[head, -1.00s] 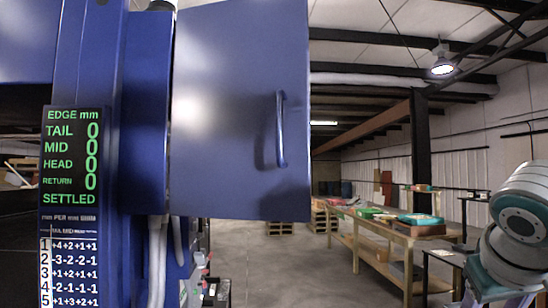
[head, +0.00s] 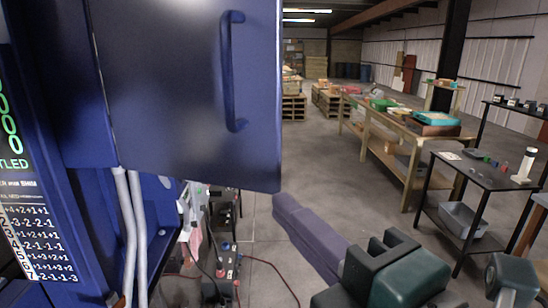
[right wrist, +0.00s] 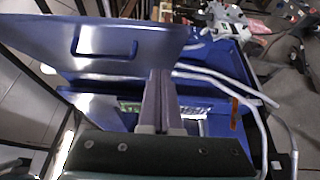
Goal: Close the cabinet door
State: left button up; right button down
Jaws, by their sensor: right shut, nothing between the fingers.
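The blue cabinet door (head: 180,90) stands swung open, with its bar handle (head: 233,70) near the free edge. The door also shows in the right wrist view (right wrist: 60,35), with its handle (right wrist: 105,50). The blue cabinet (head: 45,100) stands at the left of the head view. My right gripper (head: 282,206) is shut and empty, its long purple-grey fingers pointing up and left just below the door's lower free corner. In the right wrist view the fingers (right wrist: 160,82) overlap the door's lower right part; I cannot tell whether they touch it. My left gripper is not in view.
A display panel (head: 12,130) is on the cabinet's left. Pale conduits (head: 130,230) and cables hang beneath the door. A wooden workbench (head: 390,140) and a black table (head: 485,175) stand at the right. Floor between door and bench is clear.

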aim_at(265, 162)
jog(key=w, duration=0.2)
jog(key=w+a, duration=0.1)
jog(key=w, duration=0.1)
jog(key=w+p, duration=0.1)
jog(key=w, duration=0.2)
jog(key=shift+a, duration=0.15)
jog(key=shift+w+d, duration=0.25)
jog(key=shift+w, duration=0.5)
